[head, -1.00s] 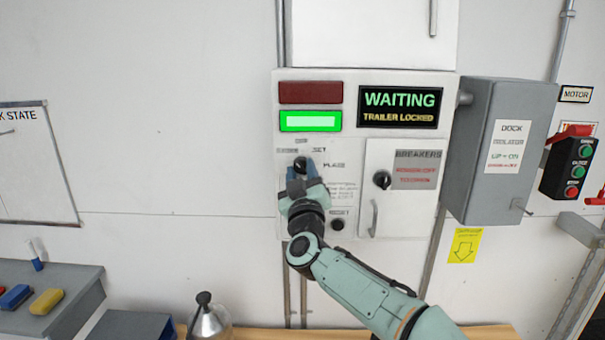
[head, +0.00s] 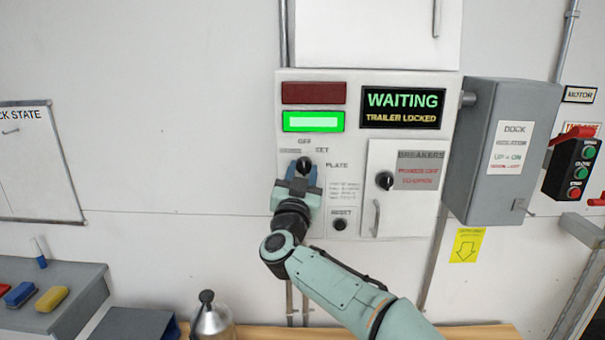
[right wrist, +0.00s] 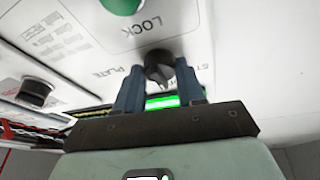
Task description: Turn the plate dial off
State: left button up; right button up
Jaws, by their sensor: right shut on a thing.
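The plate dial (head: 304,164) is a black knob on the white control panel (head: 350,250), below the OFF and SET labels and beside the PLATE label. My right gripper (head: 301,176) reaches it from below and is shut on it. In the right wrist view, the dial (right wrist: 158,66) sits between the two blue-grey fingertips (right wrist: 160,82), with the PLATE and LOCK labels near it. The dial's pointer direction is hard to read behind the fingers. My left gripper is not in view.
A black breaker knob (head: 384,180) is on the breakers door to the right, with a reset button (head: 339,224) below the dial. A green lamp (head: 313,121) is lit, and the display (head: 403,107) reads WAITING, TRAILER LOCKED. A grey isolator box (head: 510,150) juts out further right.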

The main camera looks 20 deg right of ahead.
jog(key=shift+r, duration=0.2)
jog(key=o, duration=0.9)
jog(key=shift+o, duration=0.7)
jog(key=shift+f, duration=0.1)
jog(key=shift+s+a+f, duration=0.1)
jog(key=shift+s+f, duration=0.05)
jog(key=shift+f, duration=0.05)
pick_arm(q)
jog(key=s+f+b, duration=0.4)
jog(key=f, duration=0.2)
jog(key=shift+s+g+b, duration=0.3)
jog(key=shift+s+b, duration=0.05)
jog(key=shift+b, duration=0.05)
pick_arm(e)
jog(key=v, duration=1.2)
jog(key=shift+s+a, duration=0.2)
jog(key=shift+s, duration=0.15)
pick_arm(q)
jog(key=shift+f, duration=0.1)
